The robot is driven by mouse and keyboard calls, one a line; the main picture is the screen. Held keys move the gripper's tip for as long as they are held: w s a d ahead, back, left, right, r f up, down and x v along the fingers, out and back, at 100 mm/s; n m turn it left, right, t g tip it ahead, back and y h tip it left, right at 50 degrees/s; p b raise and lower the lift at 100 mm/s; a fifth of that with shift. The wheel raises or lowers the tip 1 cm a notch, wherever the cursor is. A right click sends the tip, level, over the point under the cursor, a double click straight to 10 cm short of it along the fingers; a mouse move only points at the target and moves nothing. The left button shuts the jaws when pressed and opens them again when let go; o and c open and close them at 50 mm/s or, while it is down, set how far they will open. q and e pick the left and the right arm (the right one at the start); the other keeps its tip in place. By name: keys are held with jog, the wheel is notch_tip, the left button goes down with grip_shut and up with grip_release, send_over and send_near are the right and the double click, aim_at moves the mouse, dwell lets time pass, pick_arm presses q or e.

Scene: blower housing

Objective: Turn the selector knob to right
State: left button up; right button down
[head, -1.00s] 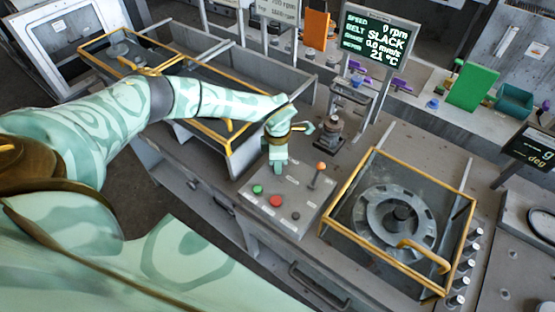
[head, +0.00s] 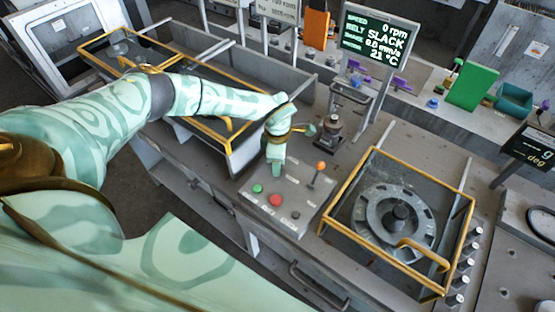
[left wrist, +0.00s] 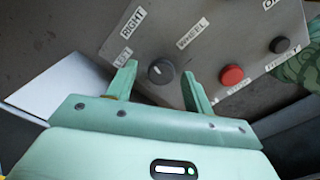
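The selector knob (left wrist: 161,71) is a dark round knob with a white mark, on the grey control panel (left wrist: 215,50) in the left wrist view. RIGHT and LEFT labels stand beside it at upper left. My left gripper (left wrist: 158,80) is open, with one finger on each side of the knob, apart from it. In the head view my left gripper (head: 275,160) hangs over the far left part of the panel (head: 300,205) and hides the knob. My right gripper is not in view.
A green button (head: 257,188), a red button (head: 275,200) and an orange-topped lever (head: 319,167) are on the panel near the gripper. A yellow-framed guard (head: 345,190) over a round rotor stands to the right. A display (head: 376,38) reads 0 rpm and SLACK.

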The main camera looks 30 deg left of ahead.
pick_arm(q)
notch_tip(320, 180, up, 16)
jog(key=shift+p, duration=0.4)
jog(key=shift+r, duration=0.1)
dwell(0.5)
